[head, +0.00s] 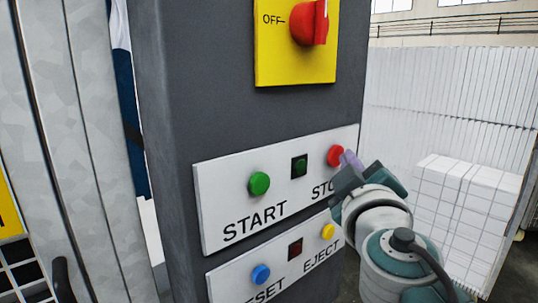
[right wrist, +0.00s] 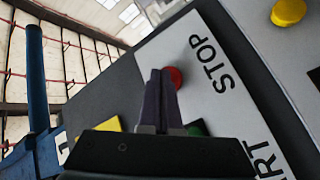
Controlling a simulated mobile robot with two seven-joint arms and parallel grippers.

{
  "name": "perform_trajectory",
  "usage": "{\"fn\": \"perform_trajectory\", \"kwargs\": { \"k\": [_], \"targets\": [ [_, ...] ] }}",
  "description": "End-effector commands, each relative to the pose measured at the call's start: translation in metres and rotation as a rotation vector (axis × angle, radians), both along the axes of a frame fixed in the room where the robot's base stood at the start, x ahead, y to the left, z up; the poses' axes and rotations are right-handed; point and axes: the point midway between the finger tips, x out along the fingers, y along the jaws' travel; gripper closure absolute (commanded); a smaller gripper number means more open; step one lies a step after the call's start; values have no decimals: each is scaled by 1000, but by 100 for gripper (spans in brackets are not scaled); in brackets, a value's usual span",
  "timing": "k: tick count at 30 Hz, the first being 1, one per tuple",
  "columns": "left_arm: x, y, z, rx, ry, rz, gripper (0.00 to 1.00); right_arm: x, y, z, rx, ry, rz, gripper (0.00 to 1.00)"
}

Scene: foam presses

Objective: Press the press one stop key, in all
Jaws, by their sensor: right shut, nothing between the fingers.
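The red STOP key (head: 335,155) is a round button at the right end of the upper white panel (head: 225,200) on a dark grey column. My right gripper (head: 345,156) is shut and empty, its purple fingertips right beside the key on its right side. In the right wrist view the shut fingers (right wrist: 161,73) partly cover the red key (right wrist: 176,77), with the word STOP beside it. I cannot tell whether the tips touch the key. My left gripper is not in view.
The green START button (head: 259,184) and a dark green square (head: 299,166) share the panel. Below are the blue RESET button (head: 261,275), a dark red square (head: 295,248) and the yellow EJECT button (head: 328,231). A red rotary switch (head: 312,24) sits above on a yellow plate.

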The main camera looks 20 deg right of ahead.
Motion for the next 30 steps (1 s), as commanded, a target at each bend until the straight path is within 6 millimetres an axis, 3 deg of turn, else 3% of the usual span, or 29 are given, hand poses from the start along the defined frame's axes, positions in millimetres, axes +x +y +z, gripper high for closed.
{"fn": "perform_trajectory", "kwargs": {
  "k": [19, 30],
  "targets": [
    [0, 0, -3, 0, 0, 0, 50, 4, 2, 1, -1, -1, 2, 100],
    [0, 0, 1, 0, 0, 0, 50, -10, -3, 1, -1, 1, 1, 100]
  ]
}}
